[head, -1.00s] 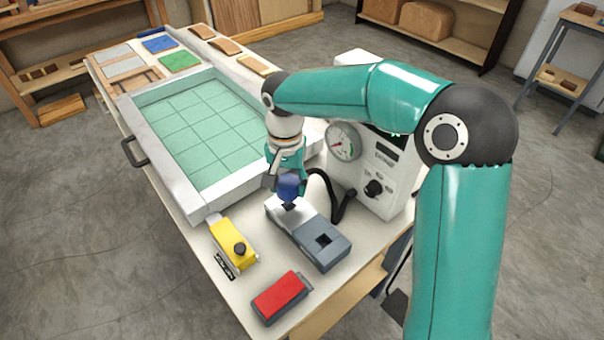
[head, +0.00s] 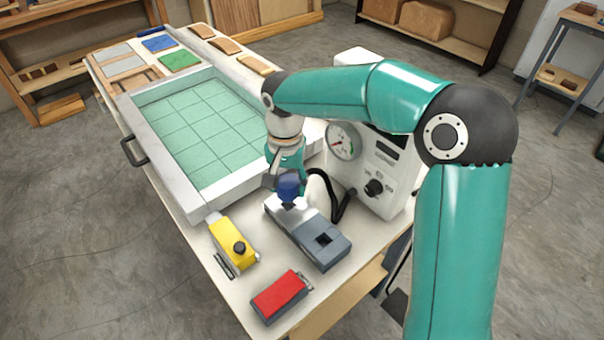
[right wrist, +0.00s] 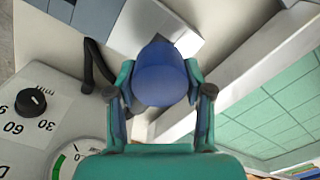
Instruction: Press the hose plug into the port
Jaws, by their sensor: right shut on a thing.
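The blue hose plug (head: 288,187) is between the fingers of my right gripper (head: 286,182), which is shut on it. The plug sits at the light-coloured end of a grey block (head: 322,247); I cannot tell whether it touches it. In the right wrist view the plug (right wrist: 160,74) fills the space between the two fingers (right wrist: 160,95). A black hose (head: 341,205) curves beside the gripper near the white gauge machine (head: 381,178). I cannot tell for sure which opening is the port. My left gripper is not in view.
A pale frame (head: 185,190) with a green gridded bed lies to the left. A yellow clamp-like tool (head: 230,240) and a red-topped block (head: 280,295) lie in front on the table. Wood and coloured samples (head: 180,61) lie at the far end.

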